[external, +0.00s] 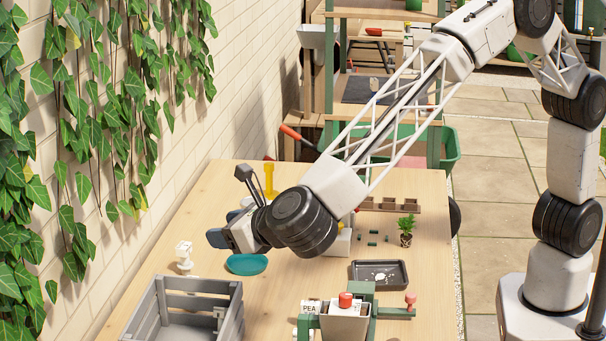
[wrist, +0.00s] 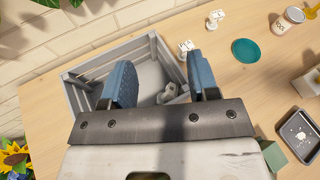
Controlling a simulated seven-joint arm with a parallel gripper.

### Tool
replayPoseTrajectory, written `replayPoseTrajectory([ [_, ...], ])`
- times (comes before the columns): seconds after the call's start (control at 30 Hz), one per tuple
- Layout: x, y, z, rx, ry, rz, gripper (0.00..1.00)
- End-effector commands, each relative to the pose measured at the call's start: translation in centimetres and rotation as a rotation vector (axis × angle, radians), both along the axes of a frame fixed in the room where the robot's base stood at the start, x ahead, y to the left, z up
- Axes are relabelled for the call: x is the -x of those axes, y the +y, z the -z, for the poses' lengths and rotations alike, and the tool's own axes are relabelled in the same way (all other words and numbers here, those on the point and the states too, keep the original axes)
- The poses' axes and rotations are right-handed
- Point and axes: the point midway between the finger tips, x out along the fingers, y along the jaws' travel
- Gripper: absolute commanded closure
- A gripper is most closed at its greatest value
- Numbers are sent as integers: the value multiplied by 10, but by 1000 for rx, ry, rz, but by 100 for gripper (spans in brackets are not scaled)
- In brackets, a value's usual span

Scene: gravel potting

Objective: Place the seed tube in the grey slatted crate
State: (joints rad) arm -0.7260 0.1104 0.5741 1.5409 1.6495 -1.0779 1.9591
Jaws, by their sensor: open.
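The grey slatted crate (external: 178,309) stands at the near left of the table. In the wrist view the crate (wrist: 92,67) lies below my gripper. My gripper (wrist: 165,80) is open, its two blue fingers well apart and nothing held between them. In the external view my gripper (external: 222,228) is raised above the table, beyond the crate. A small pale object (wrist: 168,92) lies on the crate floor, seen between the fingers. It may be the seed tube, but it is too small and partly covered to be sure. The fingers and the gripper body hide part of the crate.
A small white figure-like piece (external: 184,254) stands beyond the crate. A teal saucer (external: 247,264) is right of it. A black tray (external: 379,273), a small plant (external: 406,230) and a green frame (external: 362,297) occupy the right. A brick wall (external: 120,240) borders the left.

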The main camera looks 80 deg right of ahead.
Motion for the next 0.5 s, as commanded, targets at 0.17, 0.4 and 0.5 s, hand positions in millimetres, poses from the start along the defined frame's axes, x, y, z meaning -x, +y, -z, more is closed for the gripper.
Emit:
replayPoseTrajectory([
  [0.17, -14, -51, -53, 161, 40, -249, 45],
  [0.4, -3, -113, -107, 452, 91, -584, 45],
  [0.5, 11, -138, -125, 591, 112, -718, 45],
])
